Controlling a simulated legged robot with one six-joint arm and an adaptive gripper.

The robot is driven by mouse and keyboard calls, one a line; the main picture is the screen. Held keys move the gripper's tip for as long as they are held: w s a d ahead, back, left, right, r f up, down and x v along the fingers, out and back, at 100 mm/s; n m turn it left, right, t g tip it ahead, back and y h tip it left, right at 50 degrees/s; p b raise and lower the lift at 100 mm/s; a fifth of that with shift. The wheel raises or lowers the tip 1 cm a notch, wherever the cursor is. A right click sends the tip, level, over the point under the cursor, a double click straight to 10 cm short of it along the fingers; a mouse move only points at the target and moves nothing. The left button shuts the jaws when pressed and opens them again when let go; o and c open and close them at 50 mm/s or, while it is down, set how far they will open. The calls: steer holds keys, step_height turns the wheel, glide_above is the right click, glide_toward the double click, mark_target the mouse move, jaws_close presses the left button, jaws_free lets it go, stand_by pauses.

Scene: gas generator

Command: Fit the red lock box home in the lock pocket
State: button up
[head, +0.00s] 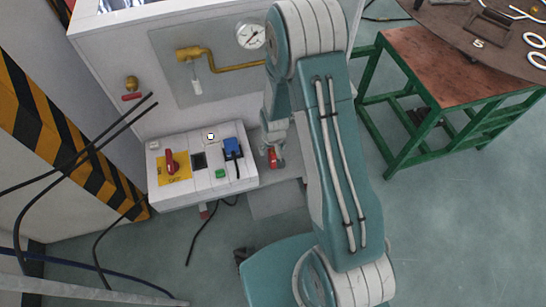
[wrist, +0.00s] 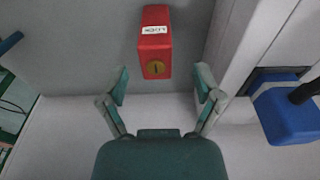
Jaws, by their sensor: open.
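The red lock box (head: 272,157) rests on a pale shelf just right of the control panel in the head view. In the wrist view the red lock box (wrist: 155,45) shows a white label and a round brass face. My gripper (wrist: 161,72) is open, its two fingers apart on either side of the space below the box, with nothing between them. In the head view my gripper (head: 274,146) is over the box and partly hidden by my arm. A dark square recess (head: 199,161) in the panel's top looks like the lock pocket; I cannot be sure.
The panel (head: 238,183) carries a red rotary switch (head: 171,163) on a yellow plate, a green button (head: 220,173) and a blue plug (head: 232,148). The plug (wrist: 288,108) is right of my fingers. Black cables hang at left; a green-framed table (head: 430,70) stands right.

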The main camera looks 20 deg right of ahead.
steer(key=f, duration=0.4)
steer(key=shift+w+d, duration=0.2)
jaws_close()
